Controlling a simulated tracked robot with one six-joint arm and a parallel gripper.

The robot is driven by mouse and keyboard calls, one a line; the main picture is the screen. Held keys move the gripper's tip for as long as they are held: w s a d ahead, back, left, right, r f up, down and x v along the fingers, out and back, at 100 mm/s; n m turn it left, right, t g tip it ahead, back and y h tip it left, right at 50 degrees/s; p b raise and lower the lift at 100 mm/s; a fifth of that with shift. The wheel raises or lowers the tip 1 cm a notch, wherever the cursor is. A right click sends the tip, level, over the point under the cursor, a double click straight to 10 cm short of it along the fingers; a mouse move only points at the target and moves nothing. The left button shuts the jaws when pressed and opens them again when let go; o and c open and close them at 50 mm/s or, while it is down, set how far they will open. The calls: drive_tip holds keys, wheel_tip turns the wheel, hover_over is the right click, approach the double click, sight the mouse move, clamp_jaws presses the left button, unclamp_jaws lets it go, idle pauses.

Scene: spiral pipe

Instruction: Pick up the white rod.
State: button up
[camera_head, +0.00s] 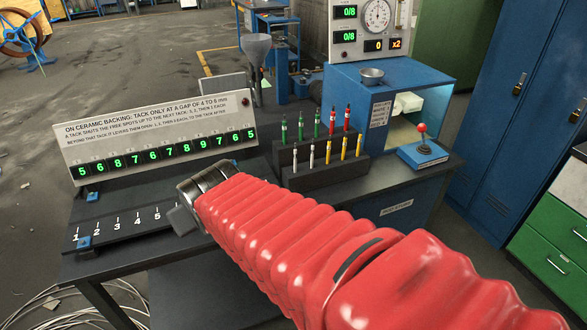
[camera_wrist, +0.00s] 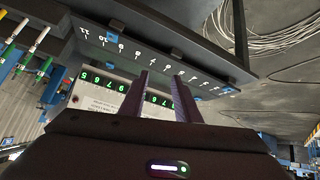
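Two white rods stand upright in the front row of a dark stepped rack, one at the left end (camera_head: 294,160) and one beside it (camera_head: 311,157). White rods also show at the upper left of the wrist view (camera_wrist: 40,37). My gripper (camera_wrist: 162,85) has its two dark fingers apart with nothing between them. It points at the numbered strip and the sign, away from the rods. In the head view my red sleeved arm crosses the table front, its end left of the rack; the fingers are hidden there.
The rack (camera_head: 318,178) also holds yellow, green and red rods close together. Left of it are a sign panel with green digits (camera_head: 160,133) and a numbered strip (camera_head: 135,222). Behind stands a blue box (camera_head: 345,85); a red-knobbed lever (camera_head: 422,145) is at right.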

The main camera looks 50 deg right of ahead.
drive_tip(key=w+d+f+m+t+h, duration=0.1)
drive_tip(key=w+d+f+h, duration=0.1)
drive_tip(key=d, duration=0.8)
drive_tip(key=w+d+f+m+t+h, duration=0.1)
drive_tip(key=w+d+t+h, duration=0.1)
drive_tip(key=d, duration=0.8)
drive_tip(key=s+d+f+m+t+h, duration=0.2)
drive_tip(key=s+d+f+t, duration=0.1)
drive_tip(key=s+d, duration=0.6)
drive_tip(key=shift+s+d+f+t, duration=0.2)
drive_tip(key=shift+s+d+t, duration=0.15)
drive_tip(key=shift+d+t, duration=0.55)
drive_tip(key=shift+d, duration=0.2)
hover_over(295, 166)
drive_tip(key=shift+s+a, duration=0.1)
drive_tip(key=shift+s, duration=0.3)
